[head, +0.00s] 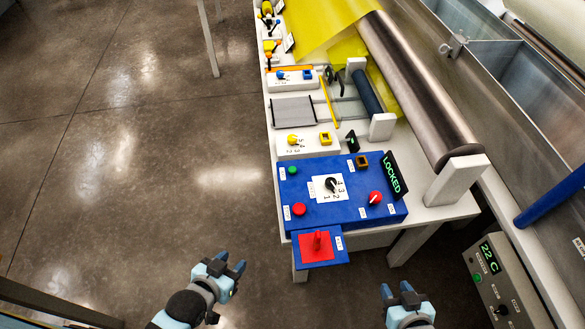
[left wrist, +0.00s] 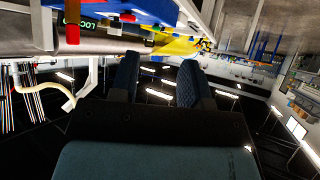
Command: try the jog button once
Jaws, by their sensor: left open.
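A blue control panel (head: 332,217) lies on the near end of the white bench. It carries a green button (head: 292,170), a red button (head: 299,209), a black dial (head: 331,184) on a white numbered plate, a red knob (head: 375,198) and a dark yellow-edged square (head: 362,161). The labels are too small to read, so I cannot tell which is the jog button. A display (head: 391,174) reads LOCKED. My left gripper (head: 231,263) is open and empty, left of and below the panel, apart from it. My right gripper (head: 396,289) is open and empty below the panel.
A red lever on a red plate (head: 307,251) sits on a blue box at the bench's near corner. A steel roller (head: 415,85) with yellow film (head: 325,25) runs behind the panel. A grey unit (head: 494,280) reading 22 C stands right. The floor at left is clear.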

